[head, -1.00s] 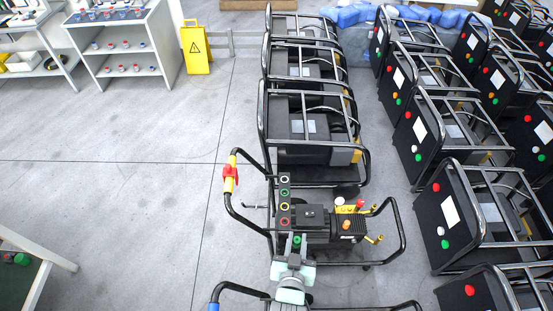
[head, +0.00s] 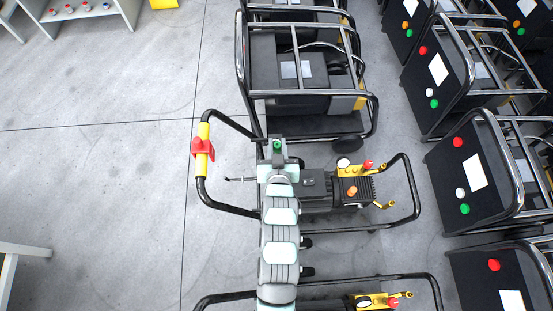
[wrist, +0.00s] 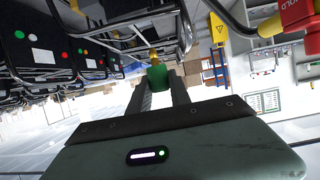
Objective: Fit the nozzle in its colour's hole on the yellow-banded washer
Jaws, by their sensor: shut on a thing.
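The yellow-banded washer (head: 345,190) stands in the middle of the head view. My arm covers the washer's holes panel, so the coloured holes are hidden. I cannot tell whether the nozzle touches the washer.
Another washer (head: 300,75) with a tube frame stands just beyond. One more (head: 372,300) is at the near edge. Black washers (head: 470,170) with coloured knobs line the right. A shelf (head: 95,12) is at the upper left. The floor on the left (head: 95,190) is clear.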

